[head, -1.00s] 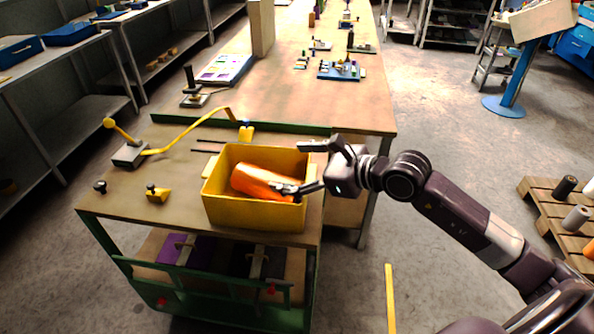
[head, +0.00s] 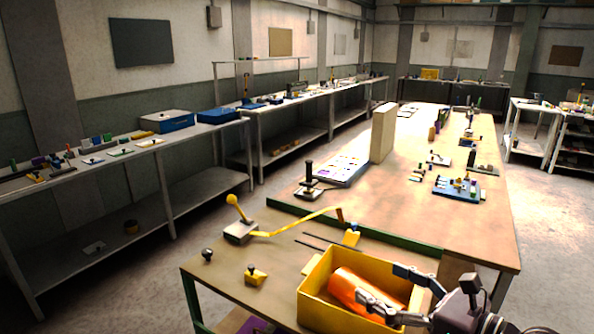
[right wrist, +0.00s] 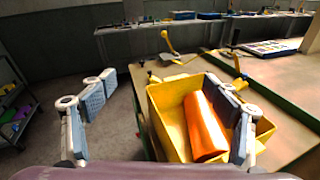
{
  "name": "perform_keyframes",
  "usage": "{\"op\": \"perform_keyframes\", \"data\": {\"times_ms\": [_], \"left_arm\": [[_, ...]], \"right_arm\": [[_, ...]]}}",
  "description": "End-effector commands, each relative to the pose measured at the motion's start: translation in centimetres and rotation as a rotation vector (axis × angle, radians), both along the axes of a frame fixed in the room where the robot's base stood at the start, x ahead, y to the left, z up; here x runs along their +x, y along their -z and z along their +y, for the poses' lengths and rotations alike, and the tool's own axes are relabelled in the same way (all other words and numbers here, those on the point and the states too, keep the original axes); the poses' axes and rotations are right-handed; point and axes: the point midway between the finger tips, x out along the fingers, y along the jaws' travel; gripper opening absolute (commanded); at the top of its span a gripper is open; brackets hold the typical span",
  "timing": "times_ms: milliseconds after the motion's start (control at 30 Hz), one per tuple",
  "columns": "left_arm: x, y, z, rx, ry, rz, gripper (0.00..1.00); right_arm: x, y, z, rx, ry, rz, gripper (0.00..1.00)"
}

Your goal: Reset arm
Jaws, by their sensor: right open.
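An orange roll (head: 358,291) lies in a yellow bin (head: 322,313) on the front cart in the head view. The roll (right wrist: 204,128) and bin (right wrist: 172,126) also show in the right wrist view. My right gripper (head: 380,282) is open at the bin's right side in the head view, with one finger overlapping the bin's opening. In the right wrist view the gripper (right wrist: 160,95) has its fingers wide apart, with nothing between them that I can see gripped. My left gripper is out of view.
A yellow-handled lever (head: 240,232), a small yellow block (head: 256,277) and a black knob (head: 207,255) are on the cart left of the bin. A long wooden table (head: 400,216) stands behind. Shelving (head: 180,185) lines the left wall.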

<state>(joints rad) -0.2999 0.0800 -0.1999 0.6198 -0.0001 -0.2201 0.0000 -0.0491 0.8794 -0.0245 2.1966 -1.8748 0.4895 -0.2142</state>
Motion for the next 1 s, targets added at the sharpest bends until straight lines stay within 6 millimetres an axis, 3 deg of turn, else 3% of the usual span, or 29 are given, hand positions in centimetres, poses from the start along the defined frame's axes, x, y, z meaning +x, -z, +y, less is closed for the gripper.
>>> {"op": "perform_keyframes", "data": {"times_ms": [67,167,267,367,467,567,600,667,800,900,1000], "left_arm": [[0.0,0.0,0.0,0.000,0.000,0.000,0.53],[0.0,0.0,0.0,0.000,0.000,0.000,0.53],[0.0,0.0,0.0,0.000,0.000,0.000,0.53],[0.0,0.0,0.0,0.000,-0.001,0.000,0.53],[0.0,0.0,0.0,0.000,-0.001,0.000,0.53],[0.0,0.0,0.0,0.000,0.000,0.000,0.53],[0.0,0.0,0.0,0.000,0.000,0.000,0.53],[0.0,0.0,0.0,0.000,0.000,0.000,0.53],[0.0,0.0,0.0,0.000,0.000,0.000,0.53],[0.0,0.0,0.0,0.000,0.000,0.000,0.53],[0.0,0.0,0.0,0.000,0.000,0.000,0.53]], "right_arm": [[-1.0,-2.6,1.7,0.261,-0.001,-0.003,0.81],[-1.6,-6.0,1.3,0.611,0.042,0.004,0.81],[-1.8,-7.8,-1.3,0.951,0.127,0.031,0.81],[-1.7,-7.3,-5.3,1.278,0.257,0.078,0.81],[-2.0,-4.2,-9.4,1.584,0.431,0.144,0.81],[-3.1,1.2,-12.7,1.857,0.648,0.234,0.81],[-3.9,3.8,-13.5,1.956,0.746,0.277,0.81],[-5.5,8.1,-14.2,2.090,0.905,0.349,0.81],[-10.6,17.3,-13.0,2.304,1.282,0.534,0.81],[-14.7,22.2,-10.5,2.378,1.534,0.672,0.81],[-18.7,25.5,-7.7,2.402,1.752,0.803,0.81]]}}
